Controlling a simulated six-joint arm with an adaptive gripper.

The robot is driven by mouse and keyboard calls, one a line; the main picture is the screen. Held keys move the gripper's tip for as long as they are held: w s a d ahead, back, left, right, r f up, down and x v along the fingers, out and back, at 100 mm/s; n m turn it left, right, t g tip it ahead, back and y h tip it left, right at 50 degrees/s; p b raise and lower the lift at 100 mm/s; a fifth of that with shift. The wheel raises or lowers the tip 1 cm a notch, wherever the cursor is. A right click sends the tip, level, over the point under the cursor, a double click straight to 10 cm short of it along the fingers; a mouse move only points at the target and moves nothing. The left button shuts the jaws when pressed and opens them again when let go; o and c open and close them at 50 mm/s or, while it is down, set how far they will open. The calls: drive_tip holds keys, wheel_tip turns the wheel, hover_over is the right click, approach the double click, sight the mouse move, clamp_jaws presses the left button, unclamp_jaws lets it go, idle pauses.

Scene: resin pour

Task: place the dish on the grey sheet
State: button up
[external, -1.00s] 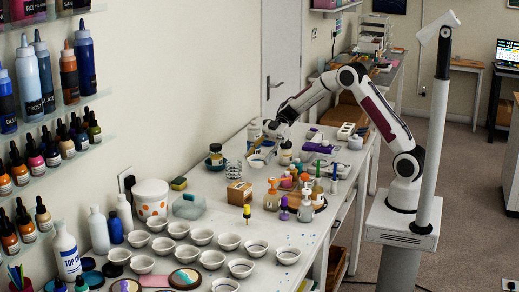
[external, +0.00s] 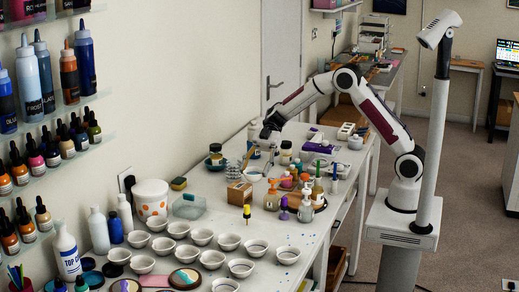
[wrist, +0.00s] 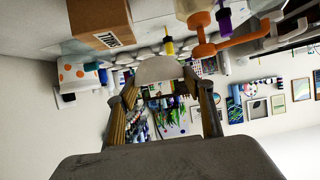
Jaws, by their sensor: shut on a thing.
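My gripper (wrist: 161,80) is shut on the dish, a pale shallow piece (wrist: 158,69) between its two fingertips in the wrist view. In the external view my gripper (external: 262,152) is over the far part of the worktable, and the dish (external: 253,176) shows as a small white bowl just below the fingers. I cannot tell whether its underside touches the tabletop. I cannot make out the grey sheet clearly in either view.
A brown cardboard box (external: 239,193) stands just in front of the dish. Pump bottles (external: 297,192) crowd the table to the right. Several white cups (external: 201,236) fill the near end. A clear tub (external: 188,207) sits left of the box.

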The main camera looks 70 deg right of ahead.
drive_tip(key=s+a+r+n+g, duration=0.1)
drive_tip(key=s+a, duration=0.9)
drive_tip(key=a, duration=0.4)
drive_tip(key=s+a+r, duration=0.1)
drive_tip(key=s+a, duration=0.8)
drive_tip(key=a, duration=0.5)
drive_tip(key=s+a+r+n+g, duration=0.1)
drive_tip(key=s+a, duration=0.9)
drive_tip(key=a, duration=0.4)
drive_tip(key=w+d+f+m+t, duration=0.1)
drive_tip(key=w+f+m+t, duration=0.2)
drive_tip(key=w, duration=0.2)
drive_tip(key=shift+w+d+f, duration=0.2)
drive_tip(key=shift+f, duration=0.05)
drive_tip(key=shift+f, duration=0.1)
drive_tip(key=shift+f, duration=3.05)
drive_tip(key=shift+f, duration=1.85)
drive_tip(key=shift+f, duration=0.15)
